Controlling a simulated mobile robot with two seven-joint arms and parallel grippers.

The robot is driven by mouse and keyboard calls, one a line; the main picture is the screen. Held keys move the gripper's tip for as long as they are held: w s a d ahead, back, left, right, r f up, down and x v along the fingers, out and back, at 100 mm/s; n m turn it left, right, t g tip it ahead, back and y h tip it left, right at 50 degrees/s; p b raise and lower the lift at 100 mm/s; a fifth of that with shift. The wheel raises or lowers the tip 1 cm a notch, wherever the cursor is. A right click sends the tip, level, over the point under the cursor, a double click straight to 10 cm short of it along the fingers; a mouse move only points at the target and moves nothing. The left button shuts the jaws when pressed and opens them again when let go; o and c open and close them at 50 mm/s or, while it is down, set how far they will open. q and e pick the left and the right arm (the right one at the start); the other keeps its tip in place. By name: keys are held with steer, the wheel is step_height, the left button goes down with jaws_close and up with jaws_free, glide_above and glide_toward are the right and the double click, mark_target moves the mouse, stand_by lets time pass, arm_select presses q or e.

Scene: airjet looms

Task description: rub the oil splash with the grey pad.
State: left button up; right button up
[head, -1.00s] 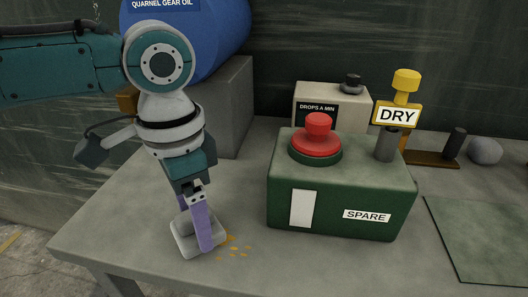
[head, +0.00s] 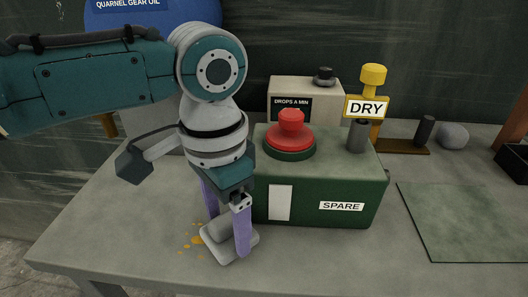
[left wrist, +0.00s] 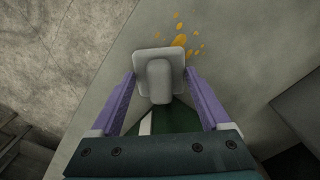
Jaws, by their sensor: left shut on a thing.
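The grey pad (head: 215,250), a pale block with a raised grip, is at the bench top's front left, in front of the green box. The oil splash (head: 193,241) is several small orange-yellow spots just left of the pad. In the left wrist view the pad (left wrist: 147,58) lies beyond the fingers, and the splash (left wrist: 180,40) shows at its upper right edge. Any spots under the pad are hidden. My right gripper is not in view.
The green box (head: 315,190) marked SPARE, with a red button (head: 291,122), stands close behind and right of the gripper. A flat green sheet (head: 465,220) lies right.

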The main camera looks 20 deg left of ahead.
mark_target(200, 230)
arm_select(q)
steer(key=shift+d+r+p, duration=0.15)
steer(key=shift+d+p, duration=0.05)
steer(key=shift+p, duration=0.35)
steer(key=shift+s+a+p, duration=0.2)
steer(key=shift+a+p, duration=0.4)
steer(key=shift+a, duration=0.2)
steer(key=shift+s+a+p, duration=0.2)
steer(key=shift+a+p, duration=0.35)
steer(key=shift+a, duration=0.25)
steer(key=shift+s+a, duration=0.1)
steer(key=shift+a, duration=0.4)
steer(key=shift+s+a+p, duration=0.25)
steer(key=shift+a+p, duration=0.45)
steer(key=shift+a, duration=0.3)
steer(key=shift+s+a+f, duration=0.1)
steer(key=shift+a+f, duration=0.1)
steer(key=shift+a, duration=0.25)
steer(key=shift+s+a+f, duration=0.1)
steer(key=shift+a+f, duration=0.05)
steer(key=shift+a, duration=0.3)
step_height(200, 230, up, 6)
steer(key=p, duration=0.7)
steer(key=shift+d+r, duration=0.1)
steer(key=shift+r, duration=0.1)
